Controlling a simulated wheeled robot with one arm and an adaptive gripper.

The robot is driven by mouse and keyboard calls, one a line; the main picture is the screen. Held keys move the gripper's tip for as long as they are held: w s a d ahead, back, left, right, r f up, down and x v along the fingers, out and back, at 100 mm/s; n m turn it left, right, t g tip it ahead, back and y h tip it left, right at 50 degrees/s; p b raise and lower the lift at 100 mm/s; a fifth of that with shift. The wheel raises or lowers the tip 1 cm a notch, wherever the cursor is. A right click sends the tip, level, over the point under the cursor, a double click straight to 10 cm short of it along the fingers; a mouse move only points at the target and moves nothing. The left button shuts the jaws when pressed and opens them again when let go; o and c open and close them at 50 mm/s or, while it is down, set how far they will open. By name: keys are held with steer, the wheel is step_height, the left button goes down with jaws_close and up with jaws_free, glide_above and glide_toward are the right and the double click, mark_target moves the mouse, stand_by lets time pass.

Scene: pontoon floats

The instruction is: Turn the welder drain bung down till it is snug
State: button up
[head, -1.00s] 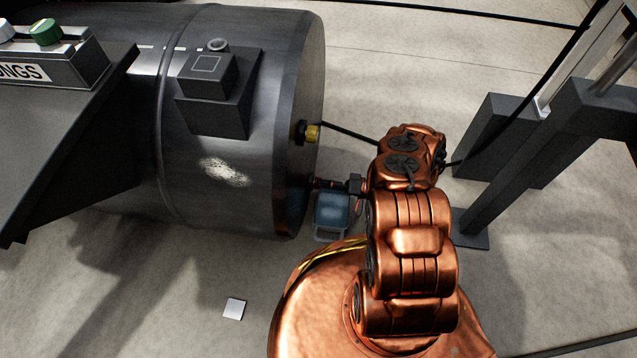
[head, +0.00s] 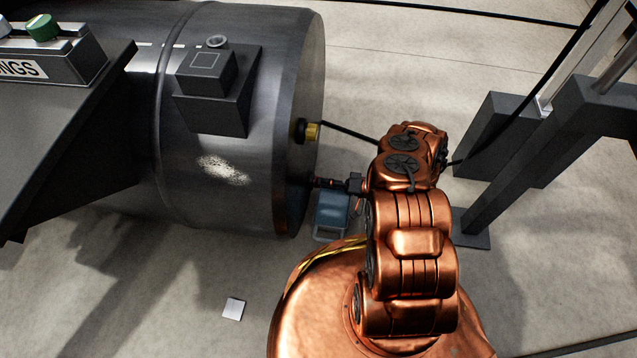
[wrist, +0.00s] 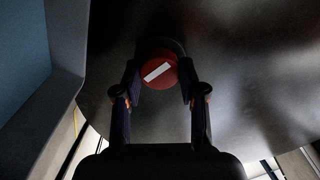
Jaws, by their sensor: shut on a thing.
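The drain bung (wrist: 158,72) is a round red cap with a white bar across its face, slightly tilted in the wrist view. It sits at the flat dark end of the float (head: 300,85). My gripper (wrist: 159,78) has one finger on each side of the bung and is shut on it. In the head view my gripper (head: 328,183) reaches left to the lower part of the float's end, and the bung itself is too small and hidden to make out. I cannot tell how deep the bung sits.
A blue box (head: 331,212) stands on the floor below. A dark frame (head: 520,140) stands at the right. A dark bench (head: 70,120) is at the left. A white card (head: 233,308) lies on open floor.

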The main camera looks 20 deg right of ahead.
steer(key=m+b, duration=0.5)
steer(key=m, duration=0.5)
steer(key=shift+m, duration=0.4)
steer(key=shift+a+m+b, duration=0.1)
steer(key=shift+m+b, duration=0.9)
steer(key=shift+m, duration=5)
